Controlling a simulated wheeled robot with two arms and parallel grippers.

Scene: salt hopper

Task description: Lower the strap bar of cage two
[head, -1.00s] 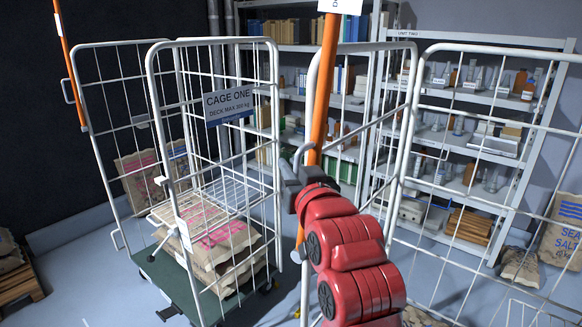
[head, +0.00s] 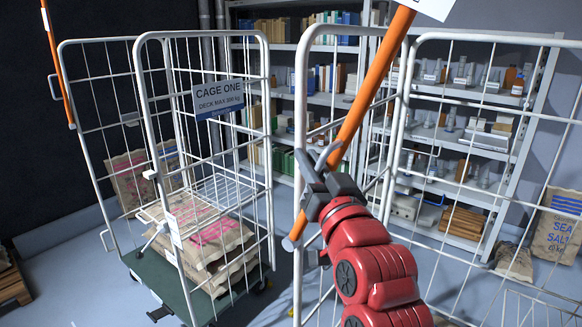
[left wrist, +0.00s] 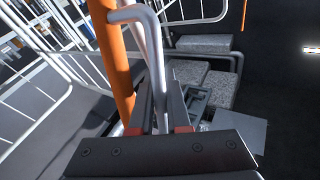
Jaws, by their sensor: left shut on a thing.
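The orange strap bar (head: 372,90) leans in front of cage two (head: 299,95), its top to the right and its grey-capped lower end to the left. A white tag, cut off by the frame, sits at its top. My left gripper (head: 318,182), at the end of the red arm, is shut on a bent grey handle (left wrist: 155,50) beside the bar. In the left wrist view the handle runs down between the two fingers, and the orange bar (left wrist: 112,60) passes just left of them. My right gripper is not in view.
Cage one (head: 267,130), with its sign (head: 218,98) and stacked sacks (head: 205,235), stands to the left with another orange bar (head: 56,65) upright. Shelves (head: 480,130) with bottles and boxes stand behind. Sea salt sacks (head: 556,235) are at the right.

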